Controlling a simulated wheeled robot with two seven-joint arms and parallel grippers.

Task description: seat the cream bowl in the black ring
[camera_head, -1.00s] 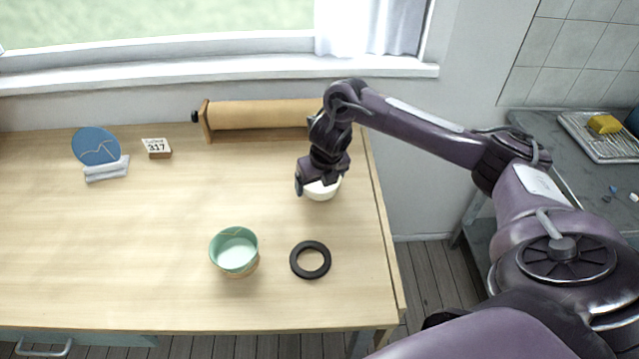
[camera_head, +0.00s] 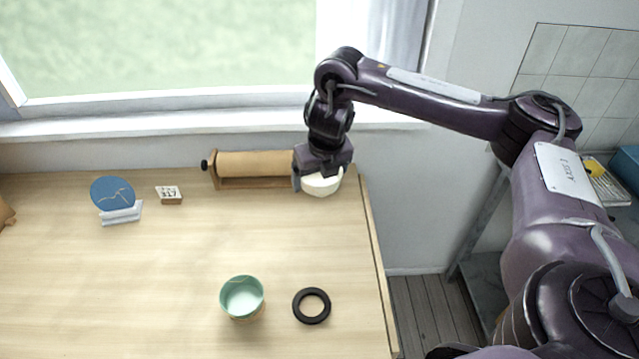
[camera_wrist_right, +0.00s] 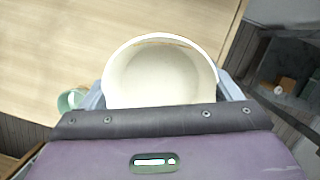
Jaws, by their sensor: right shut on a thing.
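The cream bowl (camera_head: 322,186) is in my right gripper (camera_head: 318,176), near the far right of the wooden table. In the right wrist view the cream bowl (camera_wrist_right: 160,75) faces the camera, its pale inside empty, with a thin brownish line at its far rim. A finger of the right gripper (camera_wrist_right: 161,92) shows on each side of it. The bowl appears held above the tabletop. The black ring (camera_head: 297,306) lies flat and empty near the table's front right, well apart from the bowl. My left gripper is not in view.
A mint green bowl (camera_head: 242,298) sits on a tan ring left of the black ring. A paper roll on a wooden holder (camera_head: 262,164) stands at the back beside my gripper. A blue disc (camera_head: 112,193) and a number card (camera_head: 168,193) stand back left. The middle is clear.

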